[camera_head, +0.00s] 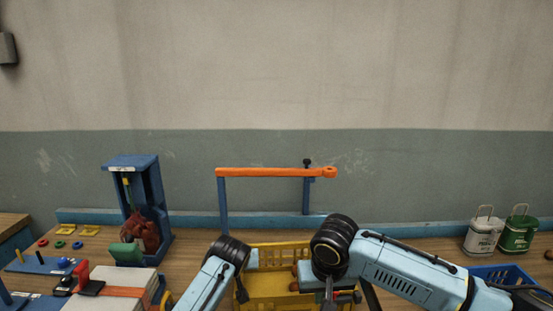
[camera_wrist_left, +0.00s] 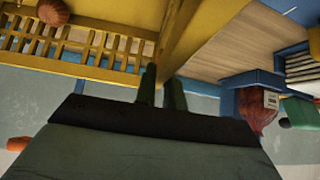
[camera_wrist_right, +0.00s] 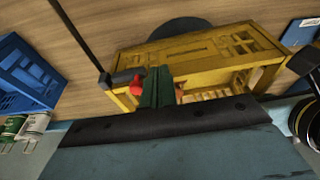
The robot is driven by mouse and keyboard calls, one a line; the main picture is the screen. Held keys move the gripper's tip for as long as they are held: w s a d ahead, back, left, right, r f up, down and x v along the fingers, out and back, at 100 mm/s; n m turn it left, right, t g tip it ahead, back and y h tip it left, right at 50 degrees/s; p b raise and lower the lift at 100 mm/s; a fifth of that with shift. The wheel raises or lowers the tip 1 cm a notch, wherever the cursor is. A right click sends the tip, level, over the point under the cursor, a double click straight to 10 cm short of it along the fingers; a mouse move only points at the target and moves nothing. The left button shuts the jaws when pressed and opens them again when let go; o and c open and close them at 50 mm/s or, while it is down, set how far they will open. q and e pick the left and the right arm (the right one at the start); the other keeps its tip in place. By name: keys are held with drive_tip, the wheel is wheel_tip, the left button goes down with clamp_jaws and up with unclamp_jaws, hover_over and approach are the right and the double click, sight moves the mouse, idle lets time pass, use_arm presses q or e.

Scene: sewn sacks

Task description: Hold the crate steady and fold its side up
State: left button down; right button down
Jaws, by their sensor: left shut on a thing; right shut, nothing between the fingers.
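The yellow slatted crate (camera_head: 275,284) stands on the bench, low in the middle of the head view. Its slatted wall also shows in the left wrist view (camera_wrist_left: 75,62). My left gripper (camera_wrist_left: 162,84) is shut on the crate's edge at its left side. My right gripper (camera_wrist_right: 157,86) is shut and empty at the crate's right side, over its frame (camera_wrist_right: 200,60). In the head view, my arms hide parts of the crate's sides. Whether the right fingertips touch the crate is unclear.
Brown round things (camera_wrist_left: 53,12) lie in the crate. An orange bar (camera_head: 270,172) on blue posts stands behind it. A blue holder (camera_head: 135,195) is to the left. A blue basket (camera_head: 505,273) and white and green tins (camera_head: 483,236) are on the right.

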drive_tip(key=shift+w+v, duration=0.25)
drive_tip(key=shift+v, duration=0.7)
drive_tip(key=shift+w+v, duration=0.2)
drive_tip(key=shift+v, duration=0.75)
drive_tip(key=shift+w+v, duration=0.25)
drive_tip(key=shift+v, duration=0.7)
drive_tip(key=shift+r, duration=0.2)
